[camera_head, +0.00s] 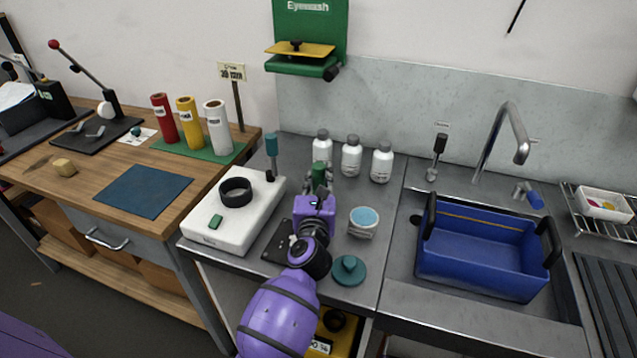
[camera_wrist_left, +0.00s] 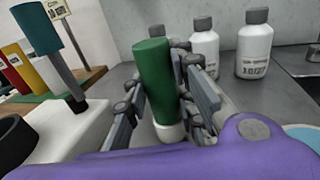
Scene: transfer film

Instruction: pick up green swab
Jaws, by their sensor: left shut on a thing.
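The green swab (camera_head: 319,174) is a green cylinder standing about upright on the grey counter area, between the white device and the jar with a blue top. In the left wrist view the green swab (camera_wrist_left: 154,75) shows a white lower end. My left gripper (camera_head: 318,190), on a purple arm, is shut on it; in the left wrist view the fingers lie on both sides of it (camera_wrist_left: 163,105). I cannot tell whether its lower end touches the counter. My right gripper is not in view.
White bottles (camera_head: 351,156) stand close behind. A white device (camera_head: 222,222) with a black ring and a teal-handled lever (camera_head: 271,149) is at left. A jar with a blue top (camera_head: 364,220) and a teal lid (camera_head: 348,270) are at right, then a blue tub (camera_head: 478,282).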

